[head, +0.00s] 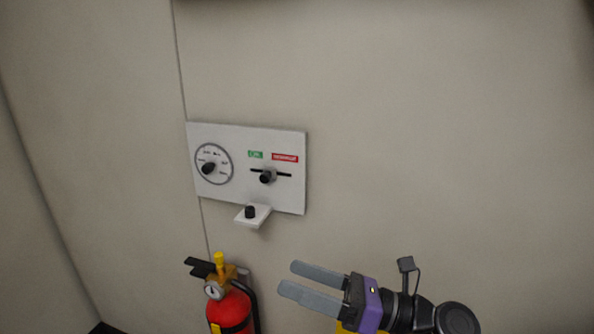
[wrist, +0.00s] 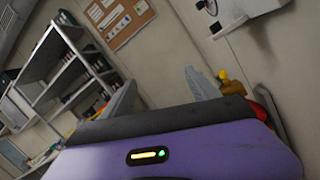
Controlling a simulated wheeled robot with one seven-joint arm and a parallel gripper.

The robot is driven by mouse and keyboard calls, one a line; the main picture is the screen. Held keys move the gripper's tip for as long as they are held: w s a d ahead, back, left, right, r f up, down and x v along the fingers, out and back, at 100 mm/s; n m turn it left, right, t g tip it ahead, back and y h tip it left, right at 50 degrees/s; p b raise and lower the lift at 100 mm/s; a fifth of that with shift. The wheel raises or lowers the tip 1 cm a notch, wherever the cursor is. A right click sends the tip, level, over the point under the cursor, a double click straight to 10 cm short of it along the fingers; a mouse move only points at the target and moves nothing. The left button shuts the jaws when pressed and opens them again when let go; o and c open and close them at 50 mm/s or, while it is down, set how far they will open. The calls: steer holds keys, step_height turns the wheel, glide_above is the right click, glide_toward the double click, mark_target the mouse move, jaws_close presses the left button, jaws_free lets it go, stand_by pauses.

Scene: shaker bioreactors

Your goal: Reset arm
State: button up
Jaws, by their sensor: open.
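My gripper (head: 302,282) is at the lower right of the head view, with its two grey fingers apart and pointing left. It is open and nothing is between the fingers. My gripper also shows in the wrist view (wrist: 158,90), with a finger on each side above the purple housing. It is below and to the right of a white wall panel (head: 230,190), apart from it. The panel has a round dial with a black knob (head: 208,168), a slider with a black knob (head: 266,177) and green and red labels. A small white ledge (head: 254,217) with a black knob sticks out below.
A red fire extinguisher (head: 230,308) with a yellow top stands left of my gripper, close to the fingertips in the picture. The wall right of the panel is bare. The wrist view shows a shelf unit (wrist: 60,65) and a brown notice board (wrist: 115,18).

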steer(key=s+d+r+m+t+y, duration=0.1)
steer(key=s+d+r+m+t, duration=0.4)
steer(key=m+t, duration=0.65)
steer(key=s+d+f+m+t+h, duration=0.1)
steer(key=s+d+m+t+h, duration=0.25)
steer(key=m+h, duration=0.65)
steer(key=s+d+f+m+t+h, duration=0.25)
steer(key=m+t+h, duration=0.25)
steer(key=m, duration=0.8)
steer(key=s+d+f+m+g+h, duration=0.2)
steer(key=s+d+f+m+g, duration=0.2)
steer(key=s+f, duration=0.4)
steer(key=s+d+f+m+g+h, duration=0.3)
steer(key=s+f+m+g, duration=0.3)
steer(key=s, duration=1.3)
step_height(320, 180, down, 2)
steer(key=shift+d+f+m+g, duration=0.15)
steer(key=shift+d+m+g, duration=0.25)
steer(key=shift+d+m, duration=0.35)
